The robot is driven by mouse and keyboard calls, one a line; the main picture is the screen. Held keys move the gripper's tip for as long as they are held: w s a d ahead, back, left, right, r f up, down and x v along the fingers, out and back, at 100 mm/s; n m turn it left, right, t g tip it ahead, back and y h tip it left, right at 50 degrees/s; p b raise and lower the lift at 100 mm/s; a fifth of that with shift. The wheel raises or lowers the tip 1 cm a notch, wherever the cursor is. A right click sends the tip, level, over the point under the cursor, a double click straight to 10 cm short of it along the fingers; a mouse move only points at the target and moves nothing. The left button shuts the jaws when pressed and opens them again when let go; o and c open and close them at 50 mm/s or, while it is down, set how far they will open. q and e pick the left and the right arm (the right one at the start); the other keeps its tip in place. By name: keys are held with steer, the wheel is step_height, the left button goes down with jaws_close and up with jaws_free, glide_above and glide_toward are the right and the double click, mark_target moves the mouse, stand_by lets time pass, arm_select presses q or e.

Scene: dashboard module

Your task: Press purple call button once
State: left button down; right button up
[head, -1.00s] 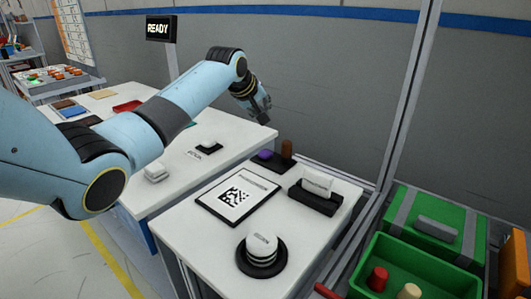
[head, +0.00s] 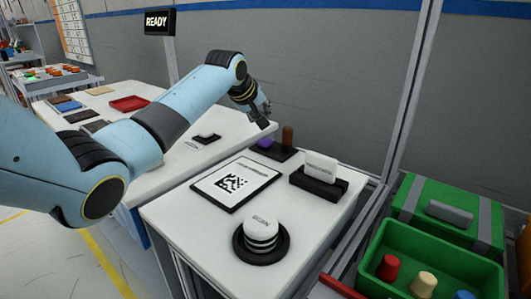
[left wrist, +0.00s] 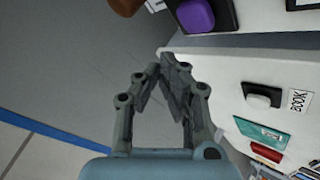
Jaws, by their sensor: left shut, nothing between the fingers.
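The purple call button (head: 265,143) sits on a dark base at the back of the near white table. A brown upright peg stands beside it. In the left wrist view the purple button (left wrist: 195,15) shows at the top, ahead of the fingers and apart from them. My left gripper (head: 263,119) is above and just behind the button in the head view. Its fingertips (left wrist: 163,65) are together and hold nothing. My right gripper is in neither view.
The near table also holds a code card (head: 235,183), a white block in a black holder (head: 318,190) and a round white-topped knob (head: 261,232). A green bin (head: 432,255) with coloured pegs stands at the right. A READY sign (head: 158,21) is at the back.

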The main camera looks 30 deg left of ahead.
mark_target(263, 140)
arm_select(q)
steer(key=shift+f, duration=1.65)
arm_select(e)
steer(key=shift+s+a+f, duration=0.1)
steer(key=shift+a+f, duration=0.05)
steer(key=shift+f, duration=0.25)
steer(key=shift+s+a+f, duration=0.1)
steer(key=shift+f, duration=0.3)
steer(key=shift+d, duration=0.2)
arm_select(q)
steer(key=shift+f, duration=0.15)
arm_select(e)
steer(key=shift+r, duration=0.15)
arm_select(q)
steer(key=shift+f, duration=0.15)
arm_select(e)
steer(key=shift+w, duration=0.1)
arm_select(q)
steer(key=shift+f, duration=0.15)
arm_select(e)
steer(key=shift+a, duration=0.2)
